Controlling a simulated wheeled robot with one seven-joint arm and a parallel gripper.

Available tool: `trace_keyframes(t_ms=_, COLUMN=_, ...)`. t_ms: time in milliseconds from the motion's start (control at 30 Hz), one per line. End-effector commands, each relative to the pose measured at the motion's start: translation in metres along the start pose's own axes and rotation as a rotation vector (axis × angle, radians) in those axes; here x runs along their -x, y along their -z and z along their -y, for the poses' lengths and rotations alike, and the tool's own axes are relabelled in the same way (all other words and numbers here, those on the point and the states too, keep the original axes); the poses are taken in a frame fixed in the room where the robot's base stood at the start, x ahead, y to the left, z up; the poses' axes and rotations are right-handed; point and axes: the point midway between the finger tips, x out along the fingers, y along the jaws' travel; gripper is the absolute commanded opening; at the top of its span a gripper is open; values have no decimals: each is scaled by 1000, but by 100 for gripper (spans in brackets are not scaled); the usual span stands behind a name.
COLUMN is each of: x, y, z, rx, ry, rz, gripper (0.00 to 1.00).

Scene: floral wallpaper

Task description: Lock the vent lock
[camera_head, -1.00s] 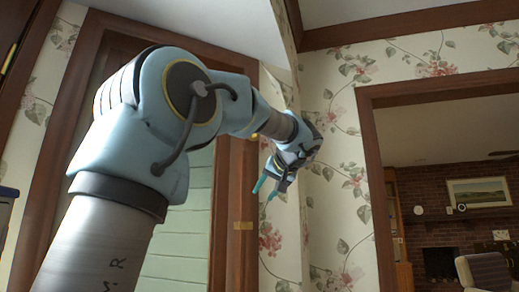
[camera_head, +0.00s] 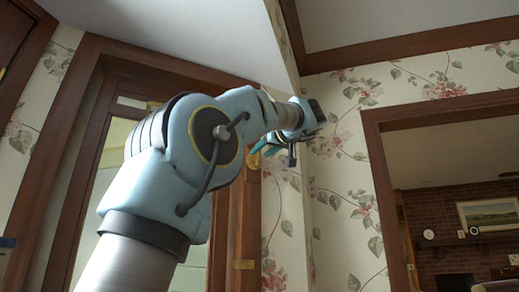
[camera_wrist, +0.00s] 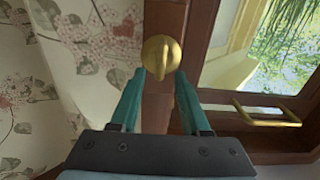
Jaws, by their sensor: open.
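A gold latch (camera_wrist: 161,54), probably the vent lock, is mounted on the brown wood frame in the wrist view. It has a rounded base and a raised tab at the top. My gripper (camera_wrist: 160,82) is open. Its two teal fingers point at the latch, one at each side of its lower edge. I cannot tell whether they touch it. In the head view my gripper (camera_head: 262,150) is at the wood frame, and a small gold piece (camera_head: 254,160) shows by its fingertips.
A gold bar handle (camera_wrist: 266,113) is on the window frame to the right of my fingers. Floral wallpaper (camera_wrist: 75,45) lies to the left. In the head view a wide doorway (camera_head: 455,150) opens at the right.

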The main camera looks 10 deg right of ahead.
Motion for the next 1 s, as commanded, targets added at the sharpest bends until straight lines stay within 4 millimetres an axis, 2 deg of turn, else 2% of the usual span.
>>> trace_keyframes(t_ms=33, x=-8, y=3, z=0, rx=-1, ry=4, rz=1, gripper=46)
trace_keyframes(t_ms=200, x=-22, y=1, z=0, rx=-1, ry=1, rz=1, gripper=46)
trace_keyframes(t_ms=533, x=-25, y=-1, z=-1, rx=-1, ry=-1, rz=1, gripper=46)
trace_keyframes(t_ms=933, x=-25, y=-1, z=0, rx=0, ry=0, rz=1, gripper=2)
trace_keyframes(t_ms=1000, x=-25, y=-1, z=0, rx=0, ry=0, rz=1, gripper=0)
